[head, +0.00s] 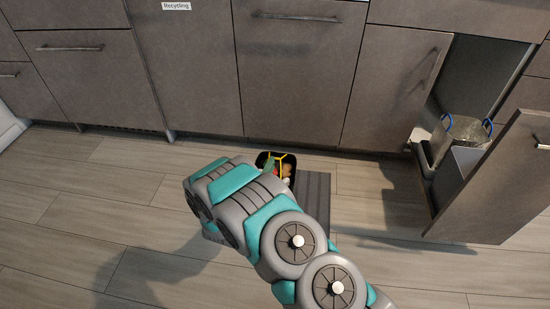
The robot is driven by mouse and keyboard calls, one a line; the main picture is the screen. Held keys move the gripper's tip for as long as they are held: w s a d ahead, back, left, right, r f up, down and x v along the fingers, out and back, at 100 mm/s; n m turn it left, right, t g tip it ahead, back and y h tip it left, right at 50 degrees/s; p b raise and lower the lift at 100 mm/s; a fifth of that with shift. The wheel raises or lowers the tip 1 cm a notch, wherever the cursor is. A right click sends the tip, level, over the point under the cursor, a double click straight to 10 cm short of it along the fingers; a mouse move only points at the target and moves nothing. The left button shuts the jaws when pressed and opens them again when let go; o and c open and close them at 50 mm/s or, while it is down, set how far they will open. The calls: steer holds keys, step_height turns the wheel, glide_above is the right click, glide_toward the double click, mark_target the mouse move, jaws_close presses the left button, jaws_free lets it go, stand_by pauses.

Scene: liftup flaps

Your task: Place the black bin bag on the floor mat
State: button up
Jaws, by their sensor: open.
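The black bin bag (264,158) is open at the top, with yellow straps and mixed coloured contents showing. It stands upright near the far end of the grey striped floor mat (317,193), close to the cabinet fronts. My arm hides the lower part of the bag and much of the mat, so I cannot tell whether the bag's whole base is on the mat. My arm reaches from the lower right towards the left of the bag. The gripper's fingers are hidden behind the arm, and I see no contact with the bag.
At the right, a cabinet door (497,185) stands open into the room. Beside it, a bin with a clear liner and blue handles (462,132) sits inside the cabinet. Closed grey cabinets (185,70), one labelled Recycling, line the back. The wooden floor (75,215) at the left is clear.

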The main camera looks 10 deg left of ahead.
steer(key=shift+v, duration=2.3)
steer(key=shift+w+r+m+g, duration=0.1)
steer(key=shift+w+m+g, duration=0.3)
steer(key=shift+w+m, duration=0.15)
steer(key=w+r+m+g, duration=0.1)
steer(key=w+m+g+y, duration=0.1)
steer(key=m+g, duration=0.1)
steer(key=shift+w+a+r+y, duration=0.2)
steer(key=shift+w+r+y, duration=0.05)
steer(key=shift+r+y, duration=0.1)
steer(key=s+d+r+m+g+y, duration=0.2)
steer(key=s+r+g+y, duration=0.15)
steer(key=r, duration=0.25)
steer(key=s+d+r+m+g+y, duration=0.25)
steer(key=s+r+g, duration=0.2)
steer(key=r, duration=0.25)
steer(key=s+d+r+m+g+h, duration=0.1)
steer(key=s+d+r+m+g, duration=0.1)
steer(key=s+d, duration=0.5)
steer(key=s+d+r+m+g+h, duration=0.1)
steer(key=s+d+r, duration=0.4)
steer(key=s, duration=1.2)
steer(key=s+d+r+m+g+h, duration=0.1)
steer(key=s+d+r+m+g, duration=0.2)
steer(key=s+d, duration=0.7)
steer(key=s+g, duration=0.1)
steer(key=s, duration=0.1)
steer(key=shift+s+r+m+g+h, duration=0.3)
steer(key=shift+m+h, duration=0.05)
steer(key=shift+m, duration=0.05)
